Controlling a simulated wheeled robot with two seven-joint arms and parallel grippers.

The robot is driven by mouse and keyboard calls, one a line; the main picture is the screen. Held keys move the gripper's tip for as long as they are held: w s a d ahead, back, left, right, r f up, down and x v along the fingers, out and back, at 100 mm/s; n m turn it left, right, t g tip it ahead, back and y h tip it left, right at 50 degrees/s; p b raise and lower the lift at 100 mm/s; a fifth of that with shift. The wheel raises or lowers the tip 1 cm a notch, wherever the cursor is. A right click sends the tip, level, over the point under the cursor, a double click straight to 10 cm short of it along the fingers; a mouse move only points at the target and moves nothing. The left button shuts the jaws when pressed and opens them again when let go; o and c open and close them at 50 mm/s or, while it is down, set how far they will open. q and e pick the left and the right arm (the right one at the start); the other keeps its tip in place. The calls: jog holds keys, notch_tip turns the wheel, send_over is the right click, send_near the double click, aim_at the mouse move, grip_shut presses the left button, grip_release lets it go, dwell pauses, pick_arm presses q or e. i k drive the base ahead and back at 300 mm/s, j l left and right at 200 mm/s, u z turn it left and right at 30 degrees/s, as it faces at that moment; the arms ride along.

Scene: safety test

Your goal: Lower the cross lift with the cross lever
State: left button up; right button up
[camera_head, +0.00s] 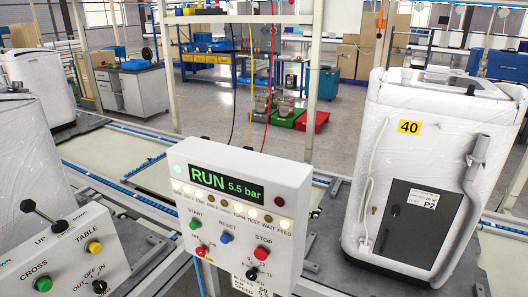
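A white control box (75,265) stands at the lower left, cut off by the picture's edges. A black ball-ended lever (42,214) sits on it and leans up to the left. "UP" is printed near its foot. The box also has a green button (43,284) beside "CROSS", a yellow button (95,247) beside "TABLE" and a black knob (99,286) beside "OUT-OFF-IN". I cannot tell whether this lever is the cross lever. I cannot clearly pick out the cross lift. Neither of my grippers is in view.
A white panel (185,176) in the middle reads "RUN 5.5 bar", with several buttons and a red STOP button (263,254). A wrapped white machine marked 40 (385,155) stands at right. A conveyor (140,177) runs behind the boxes. Wrapped machines (40,80) stand at left.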

aim_at(28, 206)
jog(key=u, duration=1.6)
